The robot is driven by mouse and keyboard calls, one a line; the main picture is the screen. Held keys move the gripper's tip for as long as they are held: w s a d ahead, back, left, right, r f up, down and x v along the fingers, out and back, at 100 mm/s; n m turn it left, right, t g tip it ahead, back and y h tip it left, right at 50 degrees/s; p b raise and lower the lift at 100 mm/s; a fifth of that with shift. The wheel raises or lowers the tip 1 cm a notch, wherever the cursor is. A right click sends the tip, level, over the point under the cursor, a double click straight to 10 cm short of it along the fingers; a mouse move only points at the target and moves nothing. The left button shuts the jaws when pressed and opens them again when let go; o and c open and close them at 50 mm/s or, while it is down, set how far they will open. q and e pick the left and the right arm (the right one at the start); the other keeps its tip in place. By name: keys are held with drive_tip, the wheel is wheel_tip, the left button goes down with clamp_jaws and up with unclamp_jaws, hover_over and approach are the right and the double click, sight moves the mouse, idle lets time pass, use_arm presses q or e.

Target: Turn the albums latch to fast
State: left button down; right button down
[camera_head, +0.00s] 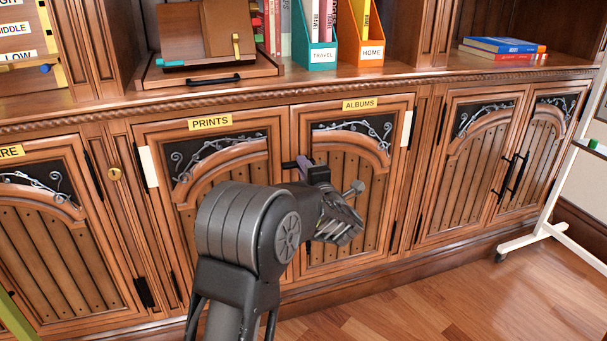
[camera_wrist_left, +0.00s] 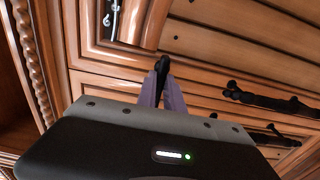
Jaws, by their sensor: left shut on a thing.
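The ALBUMS label (camera_head: 360,103) sits above the right door of the middle cabinet pair, the albums door (camera_head: 375,200). My left gripper (camera_head: 304,165) is at the inner edge of that door, near the seam with the prints door. In the left wrist view its purple fingers (camera_wrist_left: 164,90) are shut on a small black piece, seemingly the albums latch (camera_wrist_left: 162,66). The end of this dark piece also shows in the head view (camera_head: 288,165), left of the fingers. My arm and hand hide much of the latch, so its exact setting is unclear. My right gripper is not in view.
Black handles (camera_wrist_left: 265,98) lie close to the fingers in the left wrist view. The PRINTS door (camera_head: 215,190) is to the left. A shelf above holds file boxes (camera_head: 366,40) and a wooden stand (camera_head: 205,40). A white wheeled frame (camera_head: 545,228) stands at right.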

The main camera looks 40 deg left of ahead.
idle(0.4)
use_arm(q)
drive_tip(key=c, duration=1.5)
unclamp_jaws()
drive_tip(key=shift+o, duration=0.2)
drive_tip(key=p+v, duration=0.2)
drive_tip(key=v, duration=0.5)
drive_tip(key=shift+s+d, duration=0.25)
drive_tip(key=shift+d, duration=0.1)
